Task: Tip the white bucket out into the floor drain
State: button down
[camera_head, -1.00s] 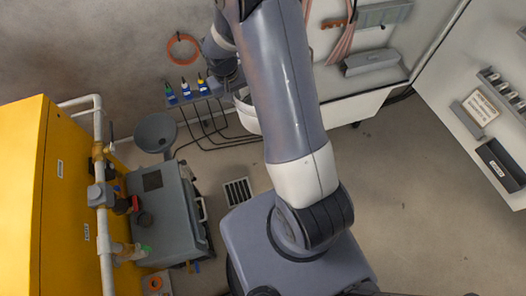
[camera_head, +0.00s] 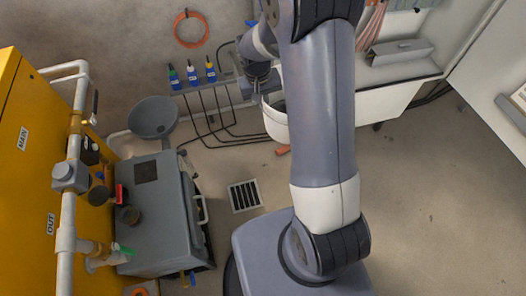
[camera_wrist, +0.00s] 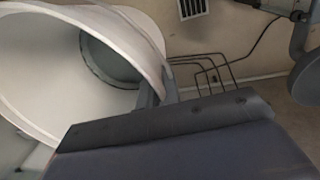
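The white bucket (camera_head: 275,123) shows in the head view only as a pale rim and side, mostly hidden behind my arm. In the wrist view the bucket (camera_wrist: 45,75) fills the left side, its mouth open toward the camera, with a grey round patch inside. Whether that patch is liquid I cannot tell. My gripper (camera_head: 262,86) is at the bucket's rim; in the wrist view a finger of my gripper (camera_wrist: 155,95) meets the rim and appears shut on it. The floor drain (camera_head: 244,196) is a slotted grate left of my arm, with the bucket beyond it; the drain (camera_wrist: 193,8) also shows at the wrist view's top edge.
A grey tank (camera_head: 160,225) with a grey funnel (camera_head: 153,117) stands left of the drain, beside a yellow cabinet (camera_head: 25,150) with white pipes. Small bottles (camera_head: 192,74) sit at the back wall above dark rods. A white bench (camera_head: 385,105) stands right of my arm. Floor on the right is clear.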

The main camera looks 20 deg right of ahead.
notch_tip(320, 180, down, 26)
jog(key=w+b, duration=0.1)
jog(key=b, duration=2.9)
jog(key=shift+r, duration=0.1)
jog(key=r+p, duration=0.9)
jog(key=p, duration=0.3)
jog(key=s+r+p, duration=0.1)
jog(key=r+p, duration=0.9)
jog(key=p, duration=0.3)
jog(key=s+r+p, duration=0.1)
jog(key=r+p, duration=0.8)
jog(key=p, duration=0.4)
jog(key=shift+r, duration=0.2)
jog(key=shift+f, duration=0.15)
